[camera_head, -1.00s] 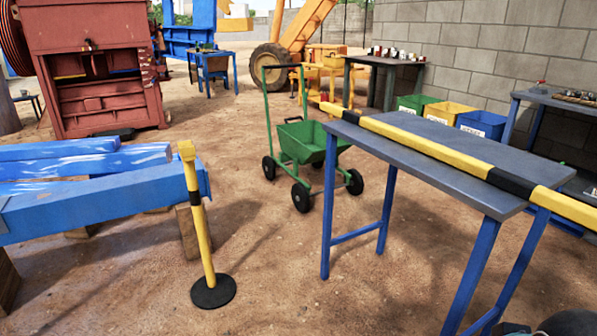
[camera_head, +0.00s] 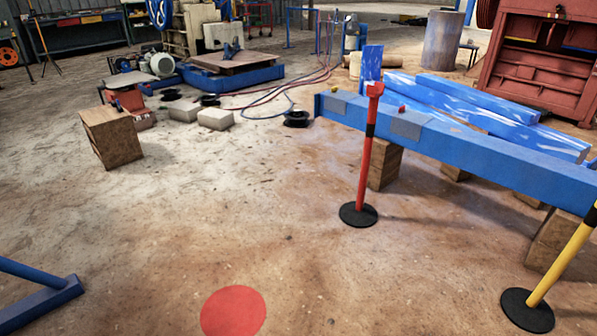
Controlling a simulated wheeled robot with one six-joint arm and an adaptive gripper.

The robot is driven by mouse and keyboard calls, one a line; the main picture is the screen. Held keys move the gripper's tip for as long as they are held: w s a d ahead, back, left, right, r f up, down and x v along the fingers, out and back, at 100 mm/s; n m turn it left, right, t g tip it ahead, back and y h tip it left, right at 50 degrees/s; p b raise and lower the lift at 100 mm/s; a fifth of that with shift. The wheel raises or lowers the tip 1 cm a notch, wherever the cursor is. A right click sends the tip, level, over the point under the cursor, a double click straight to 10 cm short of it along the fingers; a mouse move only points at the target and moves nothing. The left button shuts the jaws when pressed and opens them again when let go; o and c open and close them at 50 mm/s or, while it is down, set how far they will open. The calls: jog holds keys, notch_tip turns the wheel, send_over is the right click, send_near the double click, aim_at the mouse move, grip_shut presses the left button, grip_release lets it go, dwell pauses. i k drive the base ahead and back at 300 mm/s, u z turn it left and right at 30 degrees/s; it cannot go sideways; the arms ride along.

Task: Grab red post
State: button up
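The red post (camera_head: 364,160) stands upright in the head view, right of the middle. It has a red top, a black band and a round black base (camera_head: 358,214) on the dirt floor. It stands just in front of a long blue beam (camera_head: 465,150) and covers a small part of it. My gripper is not in view.
A yellow post (camera_head: 562,262) with a black base stands at the right edge. A flat red disc (camera_head: 234,311) lies on the floor at the bottom. A wooden block (camera_head: 110,138) stands at left, and a blue metal frame (camera_head: 45,300) at lower left. The floor between is clear.

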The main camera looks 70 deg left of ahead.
aim_at(358, 214)
jog(key=u, duration=1.85)
jog(key=k, duration=0.5)
jog(key=u, duration=0.95)
jog(key=i, duration=2.4)
jog(key=z, duration=1.35)
jog(key=i, duration=0.8)
jog(key=z, duration=0.7)
